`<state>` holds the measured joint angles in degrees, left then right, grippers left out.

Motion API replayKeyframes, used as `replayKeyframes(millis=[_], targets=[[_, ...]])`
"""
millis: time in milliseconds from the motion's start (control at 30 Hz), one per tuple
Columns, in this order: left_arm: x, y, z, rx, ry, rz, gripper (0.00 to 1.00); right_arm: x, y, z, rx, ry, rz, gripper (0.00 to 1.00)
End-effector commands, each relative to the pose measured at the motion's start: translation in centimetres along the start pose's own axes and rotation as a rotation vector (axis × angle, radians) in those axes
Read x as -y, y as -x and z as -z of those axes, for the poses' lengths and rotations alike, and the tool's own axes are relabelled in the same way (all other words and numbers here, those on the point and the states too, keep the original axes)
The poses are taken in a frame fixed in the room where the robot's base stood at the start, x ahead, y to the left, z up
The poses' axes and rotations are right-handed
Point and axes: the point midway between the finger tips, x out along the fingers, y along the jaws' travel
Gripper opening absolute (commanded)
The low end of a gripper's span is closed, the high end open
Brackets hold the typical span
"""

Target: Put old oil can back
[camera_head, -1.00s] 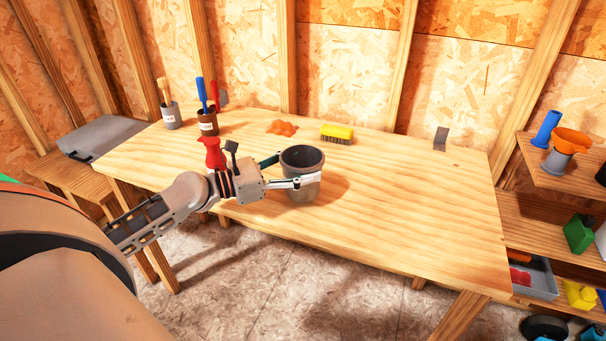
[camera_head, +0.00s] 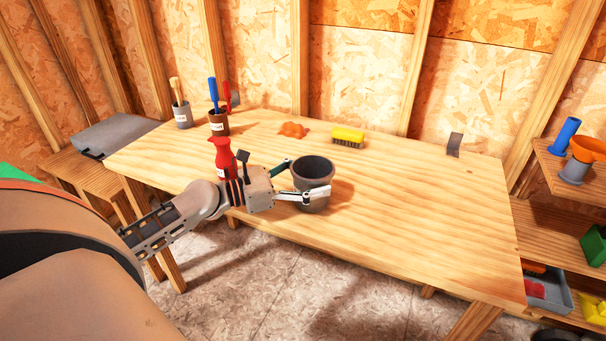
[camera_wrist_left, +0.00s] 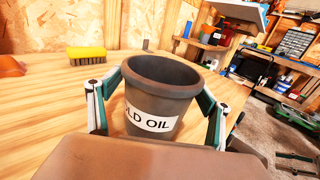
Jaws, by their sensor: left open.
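The old oil can (camera_head: 313,172) is a dark grey, open-topped can standing upright on the wooden workbench (camera_head: 420,215). In the left wrist view the can (camera_wrist_left: 160,88) shows a white label reading "OLD OIL". My left gripper (camera_head: 304,178) is open, with one finger on each side of the can. In the left wrist view its fingers (camera_wrist_left: 155,108) flank the can; whether they touch it I cannot tell.
A red bottle (camera_head: 226,160) stands just behind my left wrist. An orange cloth (camera_head: 293,130) and a yellow brush (camera_head: 348,136) lie toward the back. Shelves (camera_head: 560,235) are at right. The bench's right half is mostly clear.

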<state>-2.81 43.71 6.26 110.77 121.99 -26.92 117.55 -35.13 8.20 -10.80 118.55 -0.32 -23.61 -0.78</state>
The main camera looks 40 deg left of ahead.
Motion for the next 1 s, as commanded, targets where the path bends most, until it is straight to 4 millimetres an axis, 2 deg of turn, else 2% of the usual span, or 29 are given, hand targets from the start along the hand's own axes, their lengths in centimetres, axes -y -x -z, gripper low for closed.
replayKeyframes(millis=[33,167,700,833,1000], targets=[[0.0,0.0,-0.6,0.003,-0.003,0.0,0.79,-0.2,0.1,0.5,-0.006,0.001,-0.002,0.4],[0.0,1.3,-0.1,-0.002,0.002,-0.001,0.79,0.0,0.0,0.0,-0.001,-0.001,0.0,0.4],[0.0,10.6,-0.3,0.001,0.001,-0.002,0.79,-0.1,0.1,0.5,-0.005,-0.002,-0.001,0.4],[0.0,11.6,-0.3,0.001,0.001,-0.001,0.79,-0.1,0.1,0.4,-0.004,-0.003,0.0,0.4],[0.0,12.1,-0.3,0.0,-0.001,0.001,0.79,0.0,0.1,0.2,0.0,-0.005,0.001,0.4]])
